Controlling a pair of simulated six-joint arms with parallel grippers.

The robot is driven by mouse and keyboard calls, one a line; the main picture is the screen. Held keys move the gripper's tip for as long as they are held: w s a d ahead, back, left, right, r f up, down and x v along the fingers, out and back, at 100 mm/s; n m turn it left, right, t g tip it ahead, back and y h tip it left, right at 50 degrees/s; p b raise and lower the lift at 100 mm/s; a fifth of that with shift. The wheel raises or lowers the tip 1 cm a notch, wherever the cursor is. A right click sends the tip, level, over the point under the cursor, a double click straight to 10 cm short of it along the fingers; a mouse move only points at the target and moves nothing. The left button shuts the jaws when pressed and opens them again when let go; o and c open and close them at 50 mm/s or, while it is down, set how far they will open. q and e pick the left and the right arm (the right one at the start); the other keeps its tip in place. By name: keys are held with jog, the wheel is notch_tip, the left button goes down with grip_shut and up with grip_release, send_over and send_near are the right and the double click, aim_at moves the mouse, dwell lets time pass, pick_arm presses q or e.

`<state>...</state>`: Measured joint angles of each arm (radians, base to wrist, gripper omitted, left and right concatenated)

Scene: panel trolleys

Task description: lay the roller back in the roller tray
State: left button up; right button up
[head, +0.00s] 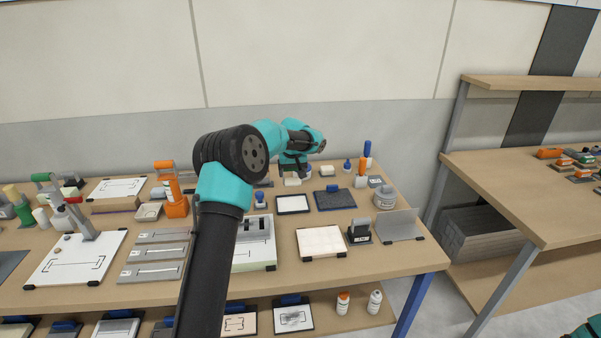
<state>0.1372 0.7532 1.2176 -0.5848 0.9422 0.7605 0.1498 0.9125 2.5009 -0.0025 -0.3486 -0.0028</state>
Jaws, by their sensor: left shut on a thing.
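My left gripper (294,166) is at the back of the table, right of the middle, pointing down close above the tabletop. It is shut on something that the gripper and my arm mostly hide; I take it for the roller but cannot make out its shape. A dark, flat, rectangular tray or pad (335,200) with a blue piece at its back edge lies in front and to the right of the gripper. I cannot tell whether it is the roller tray. My right gripper is not in view.
A white framed plate (293,204) and a blue-handled stamp (260,200) lie in front of the gripper. A grey jar (384,197), an orange-handled tool (362,167) and a grey angled plate (398,226) stand at right. My left arm covers the table's middle.

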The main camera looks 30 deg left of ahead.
aim_at(293, 186)
pick_arm(q)
jog(key=shift+f, duration=0.2)
jog(key=shift+f, duration=3.65)
jog(key=shift+f, duration=0.6)
jog(key=o, duration=0.9)
jog(key=shift+o, duration=0.2)
jog(key=v, duration=1.7)
jog(key=shift+r, duration=0.2)
